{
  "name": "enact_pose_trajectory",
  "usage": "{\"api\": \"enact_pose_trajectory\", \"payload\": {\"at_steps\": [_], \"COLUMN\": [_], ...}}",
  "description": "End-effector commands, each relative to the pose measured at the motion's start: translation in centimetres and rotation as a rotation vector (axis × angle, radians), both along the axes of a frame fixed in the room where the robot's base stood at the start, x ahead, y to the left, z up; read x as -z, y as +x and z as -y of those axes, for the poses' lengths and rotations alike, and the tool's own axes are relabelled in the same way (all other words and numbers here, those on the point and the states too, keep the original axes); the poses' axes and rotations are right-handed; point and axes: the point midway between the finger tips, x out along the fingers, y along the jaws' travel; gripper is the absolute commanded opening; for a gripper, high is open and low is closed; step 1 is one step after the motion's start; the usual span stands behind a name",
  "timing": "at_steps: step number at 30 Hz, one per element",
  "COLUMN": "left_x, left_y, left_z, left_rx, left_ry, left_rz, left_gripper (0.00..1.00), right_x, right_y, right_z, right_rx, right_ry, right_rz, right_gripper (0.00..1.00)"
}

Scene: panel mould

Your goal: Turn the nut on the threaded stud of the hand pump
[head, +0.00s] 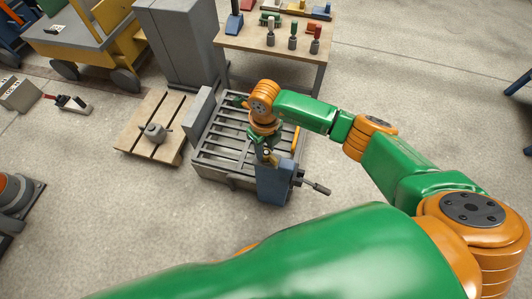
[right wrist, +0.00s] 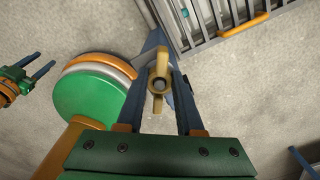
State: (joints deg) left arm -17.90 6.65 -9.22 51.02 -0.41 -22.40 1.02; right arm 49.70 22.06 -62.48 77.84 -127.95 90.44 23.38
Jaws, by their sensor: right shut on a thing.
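The hand pump (head: 275,183) is a blue box at the front right of a slatted grey mould, with a dark handle (head: 316,187) sticking out to the right. The nut (right wrist: 161,74) is brass-coloured with two wings and sits around the grey end of the stud (right wrist: 159,85). My right gripper (head: 266,156) is over the pump; in the right wrist view its two dark blue fingers (right wrist: 160,88) are shut on the nut, one on each side. My left gripper (right wrist: 38,68) shows only in the right wrist view, at the left edge, empty with its fingers apart.
The slatted mould (head: 213,158) lies behind and left of the pump. A wooden pallet (head: 135,138) with a grey part stands to its left. A workbench (head: 262,48) with several tools and a grey cabinet (head: 180,45) stand behind.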

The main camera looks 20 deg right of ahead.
Motion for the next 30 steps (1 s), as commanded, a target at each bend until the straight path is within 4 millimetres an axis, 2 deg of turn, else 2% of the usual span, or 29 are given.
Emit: {"api": "enact_pose_trajectory", "payload": {"at_steps": [2,6,8,15,20,30], "left_x": [0.0,1.3,1.3,1.3,2.6,0.9], "left_y": [0.0,0.0,0.0,0.0,0.0,0.0], "left_z": [0.0,0.0,0.0,0.0,0.0,0.0], "left_rx": [0.000,0.001,0.001,0.001,0.001,0.001], "left_ry": [0.000,0.000,0.000,0.000,0.000,0.000], "left_rz": [0.000,0.000,0.000,0.000,0.000,0.000], "left_gripper": [0.50,0.50,0.50,0.50,0.50,0.50], "right_x": [0.0,0.3,0.2,0.1,0.3,-1.6], "right_y": [0.0,0.0,0.0,-0.1,-0.1,-0.2], "right_z": [0.0,0.0,-0.1,-0.2,-0.2,-0.2], "right_rx": [-0.004,-0.231,-0.292,-0.318,-0.563,-0.569], "right_ry": [0.000,-0.001,0.000,0.000,-0.001,0.001], "right_rz": [0.000,0.003,0.002,0.001,0.003,0.001], "right_gripper": [0.00,0.00,0.00,0.00,0.00,0.00]}}
